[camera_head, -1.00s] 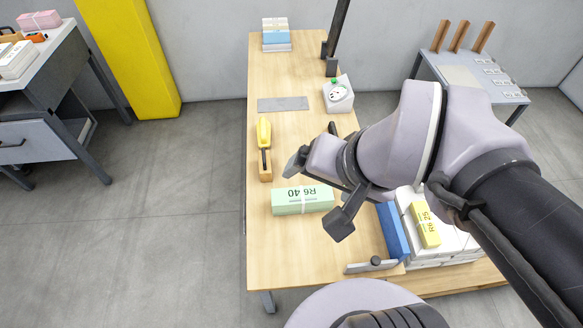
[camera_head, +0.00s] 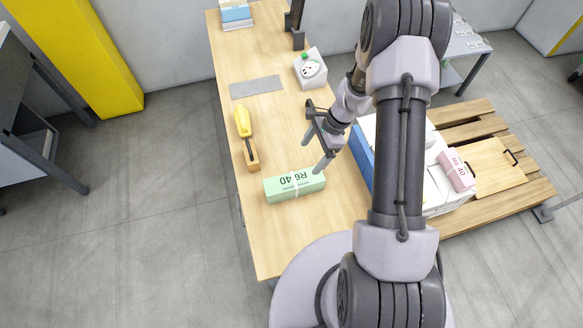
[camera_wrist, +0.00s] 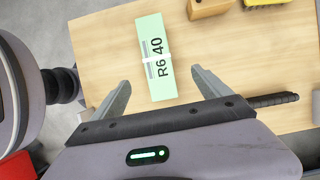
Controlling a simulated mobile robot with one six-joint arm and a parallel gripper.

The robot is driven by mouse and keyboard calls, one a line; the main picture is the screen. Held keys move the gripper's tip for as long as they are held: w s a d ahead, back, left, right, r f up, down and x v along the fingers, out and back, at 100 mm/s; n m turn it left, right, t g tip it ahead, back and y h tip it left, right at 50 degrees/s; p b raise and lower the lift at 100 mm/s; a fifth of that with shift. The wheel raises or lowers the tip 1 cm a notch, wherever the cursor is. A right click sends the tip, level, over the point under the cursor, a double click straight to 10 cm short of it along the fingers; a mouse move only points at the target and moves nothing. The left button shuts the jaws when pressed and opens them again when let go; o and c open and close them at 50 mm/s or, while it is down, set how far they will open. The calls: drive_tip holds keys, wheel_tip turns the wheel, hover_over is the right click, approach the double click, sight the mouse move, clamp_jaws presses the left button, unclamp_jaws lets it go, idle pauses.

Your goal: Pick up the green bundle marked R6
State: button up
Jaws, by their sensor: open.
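The green bundle (camera_head: 294,187), marked R6 40 and tied with a white band, lies flat on the wooden table. In the wrist view the green bundle (camera_wrist: 153,45) lies ahead, its near end showing between my fingers. My gripper (camera_head: 316,150) is open and empty, just above and to the right of the bundle in the head view. The fingers point down towards the table and look apart from the bundle. In the wrist view the two fingertips of my gripper (camera_wrist: 160,80) are spread wider than the bundle.
A pallet (camera_head: 530,195) with white stacks and a pink bundle (camera_head: 456,170) stands right.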

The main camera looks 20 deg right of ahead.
sight(291, 184)
drive_tip(key=b+x, duration=0.2)
drive_tip(key=x, duration=0.4)
drive_tip(key=b+x, duration=0.2)
drive_tip(key=x, duration=0.4)
drive_tip(key=s+b+x, duration=0.1)
drive_tip(key=b+x, duration=0.2)
drive_tip(key=x, duration=0.3)
drive_tip(key=shift+a+r, duration=0.1)
drive_tip(key=shift+a, duration=0.15)
drive_tip(key=shift+r, duration=0.1)
drive_tip(key=shift+c, duration=0.2)
drive_tip(key=shift+w, duration=0.1)
clamp_jaws()
